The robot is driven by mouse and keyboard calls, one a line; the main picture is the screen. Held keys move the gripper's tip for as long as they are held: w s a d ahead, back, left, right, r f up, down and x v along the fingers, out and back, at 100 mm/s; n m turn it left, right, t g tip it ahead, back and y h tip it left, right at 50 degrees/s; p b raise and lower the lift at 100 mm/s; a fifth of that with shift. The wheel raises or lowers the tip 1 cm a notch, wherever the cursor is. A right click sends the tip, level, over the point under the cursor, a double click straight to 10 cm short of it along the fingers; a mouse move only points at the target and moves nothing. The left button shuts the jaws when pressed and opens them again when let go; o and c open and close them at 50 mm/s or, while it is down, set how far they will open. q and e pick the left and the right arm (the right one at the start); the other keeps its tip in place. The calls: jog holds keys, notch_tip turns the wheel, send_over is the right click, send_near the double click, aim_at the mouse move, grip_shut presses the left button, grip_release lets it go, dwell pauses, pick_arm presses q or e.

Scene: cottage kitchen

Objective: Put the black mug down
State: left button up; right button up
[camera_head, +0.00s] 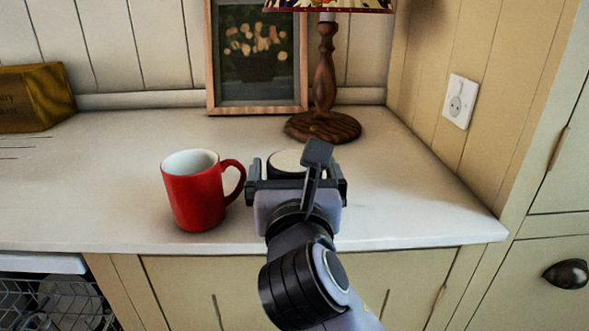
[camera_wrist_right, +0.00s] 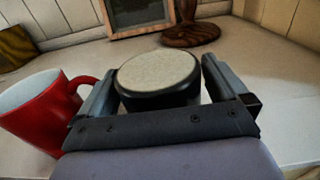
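A round black object with a flat cream top, which I take for the black mug (camera_wrist_right: 160,98), is between the fingers of my right gripper (camera_wrist_right: 163,75) in the right wrist view. No handle shows. Its base is hidden, so I cannot tell whether it touches the counter. My left gripper is out of view.
A red mug (camera_head: 195,194) stands upright on the pale counter (camera_head: 100,180), close left of my right gripper, its handle toward it. Behind are a lamp (camera_head: 324,80) and a framed picture (camera_head: 258,58). A yellow box (camera_head: 38,97) stands far left. The counter's right end is clear.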

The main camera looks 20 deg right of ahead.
jog(key=shift+f+b, duration=0.15)
jog(key=shift+b, duration=1.05)
jog(key=v, duration=0.2)
jog(key=p+v, duration=0.1)
jog(key=v, duration=0.1)
jog(key=r+p+v, duration=0.1)
jog(key=v, duration=0.1)
jog(key=shift+w+a, duration=0.15)
jog(key=shift+a, duration=0.05)
jog(key=shift+s+a+f, duration=0.1)
jog(key=shift+s+a, duration=0.05)
jog(key=shift+s, duration=0.5)
